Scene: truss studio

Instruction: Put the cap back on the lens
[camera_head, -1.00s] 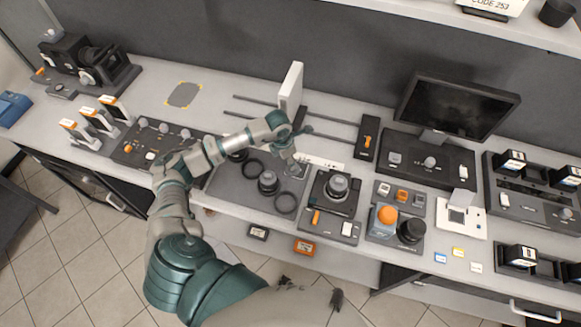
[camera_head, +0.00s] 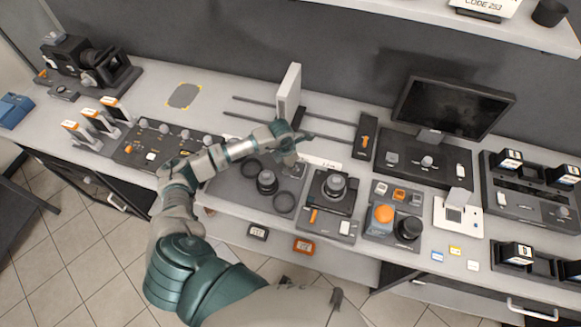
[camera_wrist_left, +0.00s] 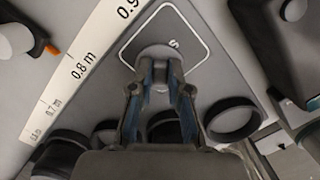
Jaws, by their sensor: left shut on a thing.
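My left gripper (camera_head: 290,156) is over the back right part of the dark grey mat (camera_head: 226,186). In the left wrist view its two blue-padded fingers (camera_wrist_left: 161,78) are closed in on a small grey round piece (camera_wrist_left: 157,56), which may be the cap. This piece is in front of a white-outlined square marked S, and I cannot tell whether it touches the surface. A black lens (camera_head: 267,181) stands upright on the mat, in front and to the left of the gripper. The gripper hides the held piece in the head view.
A black ring (camera_head: 284,202) lies beside the lens. A pale distance scale (camera_head: 322,162) runs along the mat's back edge. Another dark lens (camera_head: 336,185) stands on a plate to the right. A white upright panel (camera_head: 288,92) rises behind the gripper.

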